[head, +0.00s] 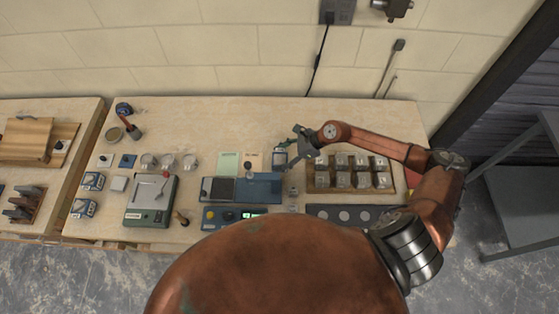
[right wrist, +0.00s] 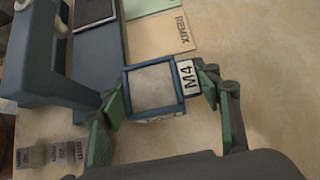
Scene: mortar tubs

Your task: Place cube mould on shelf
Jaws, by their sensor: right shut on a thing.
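The cube mould (right wrist: 130,78), a blue square frame filled level with pale grey mortar and labelled M4, is between the green fingers of my right gripper (right wrist: 163,98). The fingers are shut on its two sides in the right wrist view. In the head view my right gripper (head: 287,150) is over the middle of the bench, and the small mould (head: 279,160) shows at its fingertips. Whether the mould touches the bench top is hard to tell. A grey metal shelf unit (head: 522,190) stands at the far right, beyond the bench. My left gripper is not in view.
A wooden tray (head: 350,190) with several pale cubes lies right of the gripper. A blue apparatus (head: 262,188) is close to its left; a green card (head: 229,163) and a REMIX card (right wrist: 160,32) lie behind.

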